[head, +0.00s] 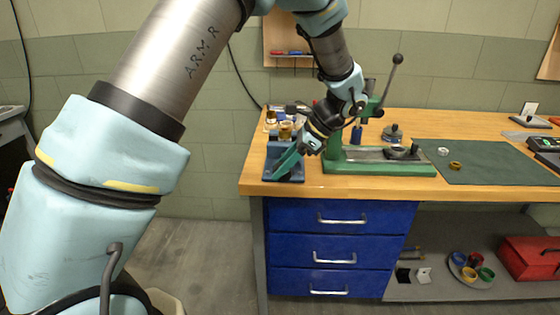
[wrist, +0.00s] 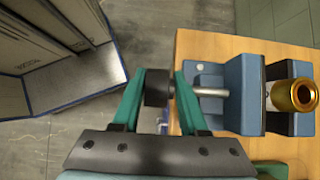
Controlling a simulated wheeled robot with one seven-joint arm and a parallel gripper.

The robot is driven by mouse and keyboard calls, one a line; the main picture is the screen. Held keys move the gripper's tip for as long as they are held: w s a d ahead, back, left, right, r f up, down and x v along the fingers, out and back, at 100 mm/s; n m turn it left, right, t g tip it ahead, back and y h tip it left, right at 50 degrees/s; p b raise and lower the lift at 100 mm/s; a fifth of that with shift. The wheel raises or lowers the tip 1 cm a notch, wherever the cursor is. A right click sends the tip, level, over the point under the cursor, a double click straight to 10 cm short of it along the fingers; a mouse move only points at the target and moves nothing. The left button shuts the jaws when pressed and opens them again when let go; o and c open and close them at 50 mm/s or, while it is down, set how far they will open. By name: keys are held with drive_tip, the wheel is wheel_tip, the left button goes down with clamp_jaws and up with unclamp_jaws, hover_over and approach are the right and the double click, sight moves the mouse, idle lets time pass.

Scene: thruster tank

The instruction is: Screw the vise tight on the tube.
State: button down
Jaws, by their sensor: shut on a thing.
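The blue vise (wrist: 238,92) is fixed at the left end of the wooden bench, and it also shows in the head view (head: 270,160). Its steel screw (wrist: 210,92) sticks out past the bench edge and ends in a black knob (wrist: 158,88). My gripper (wrist: 160,76) has its green fingers shut on this knob, one on each side. In the head view my gripper (head: 281,174) hides part of the vise. The brass tube (wrist: 296,97) stands at the vise's jaws, and it shows above the vise in the head view (head: 286,130). Whether both jaws touch it I cannot tell.
A green press (head: 378,168) with a lever stands right of the vise, close to my wrist. A green mat (head: 490,172) lies farther right. Blue drawers (head: 335,218) are under the bench. Open floor (head: 215,265) lies left of the bench.

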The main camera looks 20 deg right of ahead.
drive_tip(key=y, duration=0.2)
drive_tip(key=t+y+p, duration=0.1)
drive_tip(key=s+t+y, duration=0.1)
drive_tip(key=y, duration=0.1)
drive_tip(key=shift+d+f+y+p, duration=0.25)
drive_tip(key=shift+y+p, duration=0.05)
drive_tip(key=shift+p, duration=0.05)
drive_tip(key=shift+s+t, duration=0.1)
drive_tip(key=shift+t, duration=0.2)
drive_tip(key=c, duration=0.7)
unclamp_jaws()
drive_tip(key=shift+r, duration=0.1)
drive_tip(key=shift+o, duration=0.5)
drive_tip(key=shift+d+r, duration=0.1)
drive_tip(key=shift+d, duration=0.05)
drive_tip(key=b+v, duration=0.3)
drive_tip(key=v, duration=0.7)
drive_tip(key=shift+d, duration=0.3)
